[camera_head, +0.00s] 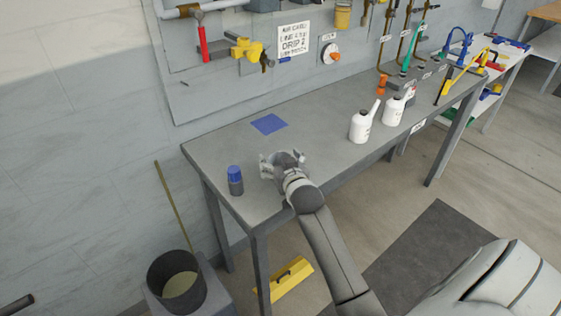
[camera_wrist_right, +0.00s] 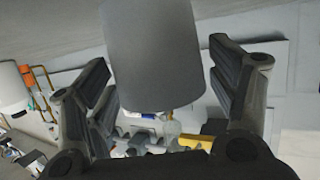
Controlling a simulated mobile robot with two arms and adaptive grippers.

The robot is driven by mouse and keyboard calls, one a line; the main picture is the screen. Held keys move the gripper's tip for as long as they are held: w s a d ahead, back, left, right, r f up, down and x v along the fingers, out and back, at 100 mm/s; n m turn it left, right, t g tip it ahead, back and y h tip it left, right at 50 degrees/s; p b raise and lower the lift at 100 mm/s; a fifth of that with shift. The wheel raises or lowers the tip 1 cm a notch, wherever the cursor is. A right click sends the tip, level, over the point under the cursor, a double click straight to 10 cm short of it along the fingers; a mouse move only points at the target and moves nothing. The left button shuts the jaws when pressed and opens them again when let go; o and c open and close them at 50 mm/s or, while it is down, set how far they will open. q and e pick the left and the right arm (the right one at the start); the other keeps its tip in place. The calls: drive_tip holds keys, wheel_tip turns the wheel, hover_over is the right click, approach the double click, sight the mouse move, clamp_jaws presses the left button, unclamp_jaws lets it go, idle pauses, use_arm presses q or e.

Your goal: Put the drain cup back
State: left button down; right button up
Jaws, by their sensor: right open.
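My right gripper (camera_head: 272,165) is low over the near left part of the grey bench, with its fingers apart. In the right wrist view a plain grey cylinder (camera_wrist_right: 155,55), which looks like the drain cup, stands between the open fingers (camera_wrist_right: 165,105). I cannot tell whether the fingers touch it. In the head view the gripper mostly hides that spot. A dark grey container with a blue top (camera_head: 235,180) stands on the bench left of the gripper. A yellow fitting (camera_head: 245,48) is on the wall panel behind. My left gripper is out of view.
A blue mat (camera_head: 268,124) lies flat behind the gripper. Two white bottles (camera_head: 361,127) stand to the right on the bench (camera_head: 215,150). A dark bucket (camera_head: 177,280) and a yellow box (camera_head: 285,279) are below. The bench between mat and bottles is clear.

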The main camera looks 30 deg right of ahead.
drive_tip(key=shift+r, duration=0.2)
drive_tip(key=b+v, duration=0.1)
drive_tip(key=v, duration=1.1)
idle(0.3)
